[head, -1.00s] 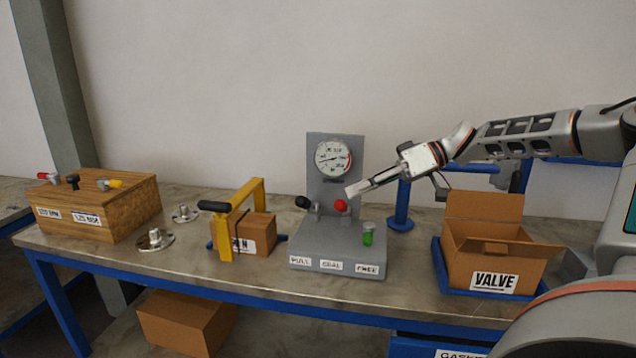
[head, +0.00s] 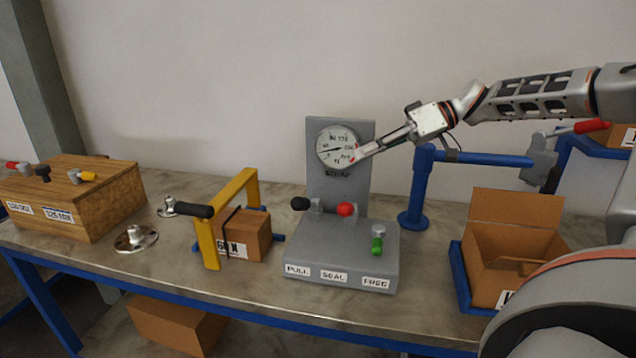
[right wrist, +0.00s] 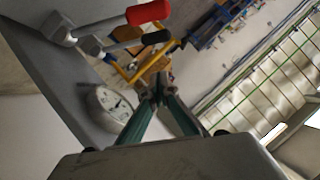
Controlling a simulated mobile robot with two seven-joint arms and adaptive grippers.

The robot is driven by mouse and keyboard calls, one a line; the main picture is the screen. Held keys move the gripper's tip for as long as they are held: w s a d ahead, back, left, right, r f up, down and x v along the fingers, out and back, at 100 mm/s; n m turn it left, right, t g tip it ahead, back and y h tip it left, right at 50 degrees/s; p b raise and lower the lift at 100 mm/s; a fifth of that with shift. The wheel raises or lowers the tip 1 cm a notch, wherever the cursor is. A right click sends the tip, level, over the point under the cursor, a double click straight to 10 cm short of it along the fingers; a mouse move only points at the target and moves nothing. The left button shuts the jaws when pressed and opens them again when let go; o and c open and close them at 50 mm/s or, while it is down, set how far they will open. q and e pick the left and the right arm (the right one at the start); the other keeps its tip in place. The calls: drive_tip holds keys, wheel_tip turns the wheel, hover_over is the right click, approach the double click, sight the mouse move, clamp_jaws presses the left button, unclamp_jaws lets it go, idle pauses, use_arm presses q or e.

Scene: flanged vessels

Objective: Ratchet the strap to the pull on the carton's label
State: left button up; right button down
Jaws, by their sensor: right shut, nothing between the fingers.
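The small carton (head: 250,232) stands under a yellow frame (head: 208,240) with a black handle (head: 194,210). A dark strap runs around the carton, beside a white label (head: 233,249) whose number I cannot read surely. The grey strap unit (head: 345,262) has a round dial (head: 337,148), a black-knobbed lever (head: 301,204), a red-knobbed lever (head: 346,209) and a green one (head: 377,245). My right gripper (head: 358,157) is shut and empty, in front of the dial's right edge. In the right wrist view its fingertips (right wrist: 160,88) meet, apart from the red handle (right wrist: 148,12). My left gripper is out of view.
The unit's front labels read PULL, SEAL and FREE. An open carton (head: 515,262) sits in a blue tray (head: 459,277) at right, near a blue post (head: 414,195). A wooden box (head: 110,200) and metal flanges (head: 136,238) are at left. The front bench strip is mostly clear.

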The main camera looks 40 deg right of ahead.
idle(0.3)
drive_tip(key=shift+a, duration=0.1)
drive_tip(key=b, duration=0.1)
approach(307, 203)
drive_tip(key=shift+w+a+f, duration=0.85)
drive_tip(key=shift+w+a, duration=1.6)
drive_tip(key=shift+w, duration=0.1)
